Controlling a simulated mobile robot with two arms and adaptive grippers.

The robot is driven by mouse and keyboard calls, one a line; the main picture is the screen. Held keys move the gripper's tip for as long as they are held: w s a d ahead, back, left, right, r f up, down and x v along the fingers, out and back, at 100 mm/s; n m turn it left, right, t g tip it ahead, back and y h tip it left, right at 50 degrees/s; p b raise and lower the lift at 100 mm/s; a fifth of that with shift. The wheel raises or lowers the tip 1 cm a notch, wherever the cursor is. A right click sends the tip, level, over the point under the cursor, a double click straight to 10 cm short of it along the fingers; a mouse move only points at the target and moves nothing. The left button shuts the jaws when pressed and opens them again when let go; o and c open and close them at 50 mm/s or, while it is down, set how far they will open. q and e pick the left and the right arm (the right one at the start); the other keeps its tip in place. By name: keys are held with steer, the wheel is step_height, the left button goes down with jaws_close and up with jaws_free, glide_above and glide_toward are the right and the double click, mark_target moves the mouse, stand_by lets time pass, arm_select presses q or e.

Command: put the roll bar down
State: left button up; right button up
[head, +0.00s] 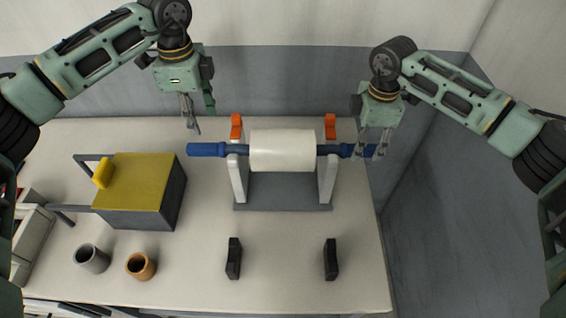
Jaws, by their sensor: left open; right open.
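The roll bar, a dark bar with blue ends (207,150), lies level across the two white uprights of a grey-based stand (283,192). A wide white roll (282,150) sits around its middle, between the uprights. Orange clips (236,127) and (330,127) stand up at the back of the uprights. My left gripper (194,130) is open and empty, above and behind the bar's left end. My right gripper (376,156) is open at the bar's right end, with its fingers overlapping the blue end in view; I cannot tell whether they touch it.
Two small black blocks (233,258) and (331,260) stand at the table's front. A dark box with a yellow top (145,178) is on the left. A grey cup (92,258) and an orange cup (140,266) stand before it. A grey wall is behind the table (290,285).

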step_height(320, 180, up, 10)
steer(key=shift+f, duration=0.2)
stand_by(0.5)
